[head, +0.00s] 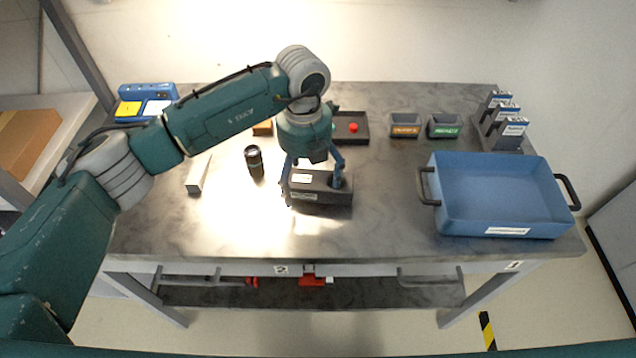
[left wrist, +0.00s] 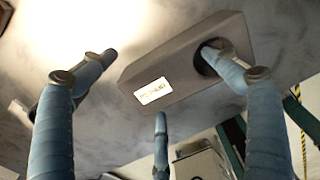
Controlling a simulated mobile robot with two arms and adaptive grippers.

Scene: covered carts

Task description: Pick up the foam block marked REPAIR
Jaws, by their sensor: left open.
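A dark grey foam block (head: 325,197) lies on the grey table near its front middle, with white labels on its top and front. In the left wrist view the block (left wrist: 185,62) shows one white label (left wrist: 154,91), whose print is too blurred to read surely. My left gripper (head: 313,178) is open, pointing down over the block. In the left wrist view its blue fingers (left wrist: 160,80) are spread, one in front of a dark round spot at the block's right end, another left of the block. I cannot tell whether any finger touches it. My right gripper is not in view.
A black cylinder (head: 254,160) and a pale bar (head: 198,175) are left of the block. A blue tray (head: 500,195) stands right. Behind are a dark tray with a red ball (head: 352,128), two labelled bins (head: 405,126) and a rack of grey blocks (head: 502,122).

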